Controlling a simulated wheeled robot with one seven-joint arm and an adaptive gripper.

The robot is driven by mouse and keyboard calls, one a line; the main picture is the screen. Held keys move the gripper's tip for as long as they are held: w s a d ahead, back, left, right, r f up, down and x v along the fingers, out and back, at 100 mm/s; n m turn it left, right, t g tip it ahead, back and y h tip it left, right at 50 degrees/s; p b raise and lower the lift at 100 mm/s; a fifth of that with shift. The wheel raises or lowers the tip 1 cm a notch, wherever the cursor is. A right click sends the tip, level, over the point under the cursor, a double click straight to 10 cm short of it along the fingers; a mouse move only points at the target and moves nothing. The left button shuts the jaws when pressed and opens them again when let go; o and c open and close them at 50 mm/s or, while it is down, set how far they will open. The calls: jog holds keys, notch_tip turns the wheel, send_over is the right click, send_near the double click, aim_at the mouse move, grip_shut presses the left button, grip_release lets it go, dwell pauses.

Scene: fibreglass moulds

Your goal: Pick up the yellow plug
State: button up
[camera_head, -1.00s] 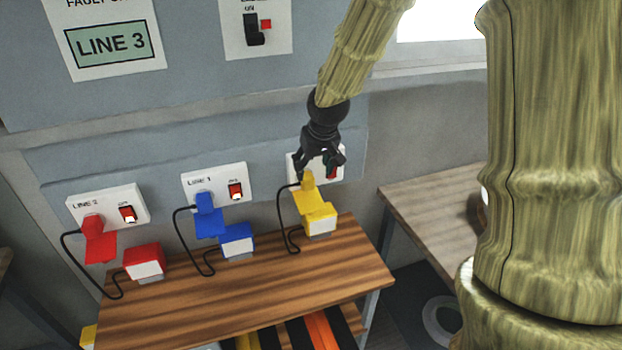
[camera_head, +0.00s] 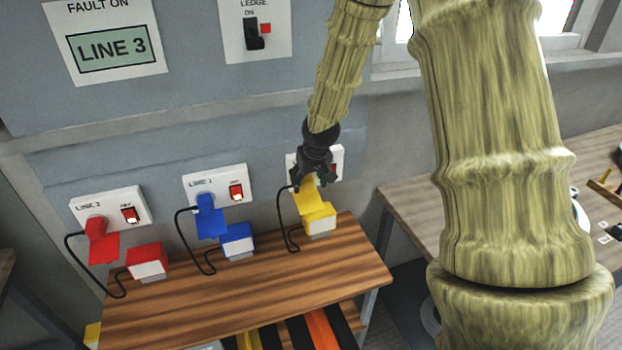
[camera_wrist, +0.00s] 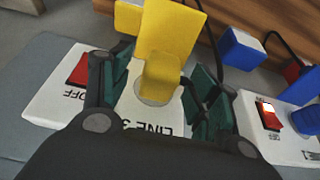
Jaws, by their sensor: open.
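The yellow plug (camera_head: 307,199) sits at the white LINE 3 socket plate on the wall, above the right end of the wooden shelf. It also shows in the wrist view (camera_wrist: 165,50), its body between the green-padded fingers. My gripper (camera_head: 308,183) is open right at the plug, with one finger on each side. I cannot tell whether the fingers touch it. The gripper (camera_wrist: 160,85) hides part of the LINE 3 plate (camera_wrist: 60,108), whose red switch (camera_wrist: 80,70) shows beside the left finger, reading OFF.
A blue plug (camera_head: 209,222) and a red plug (camera_head: 100,240) sit at their own plates to the left. Yellow, blue and red blocks with black cords stand on the wooden shelf (camera_head: 230,290). A sign (camera_head: 108,45) reads LINE 3. A wooden table (camera_head: 415,205) is at right.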

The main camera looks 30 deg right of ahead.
jog(key=shift+w+f, duration=0.25)
jog(key=shift+f, duration=0.4)
jog(key=shift+c, duration=0.2)
jog(key=c, duration=1.2)
jog(key=shift+r, duration=0.1)
